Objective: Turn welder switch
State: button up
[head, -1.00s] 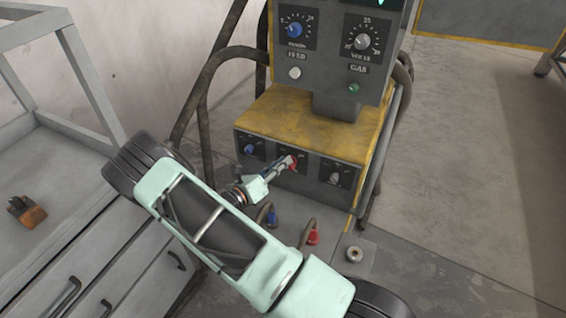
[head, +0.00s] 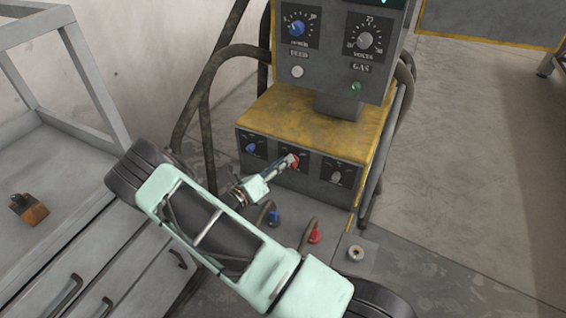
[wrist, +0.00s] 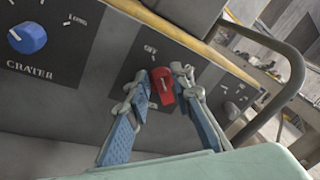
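The red switch (wrist: 165,88) sits on the dark front panel of the welder, below an "OFF" mark, in the wrist view. It also shows as a small red spot in the head view (head: 295,161), partly covered by the fingertips. My gripper (wrist: 163,78) has its two fingertips on either side of the switch, close against it. Whether both fingertips press on it is too small to tell. In the head view my gripper (head: 288,162) reaches the middle of the lower panel. The welder (head: 320,118) has a yellow top ledge.
A blue "CRATER" knob (wrist: 28,38) is left of the switch, and a grey knob (head: 336,176) is right of it. Blue (head: 273,217) and red (head: 314,235) cable plugs are below. A curved bar (wrist: 290,70) stands on the right. A grey cabinet (head: 60,195) is at left.

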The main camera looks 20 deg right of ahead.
jog(key=shift+o, duration=0.5)
jog(key=v, duration=1.2)
jog(key=shift+r, duration=0.1)
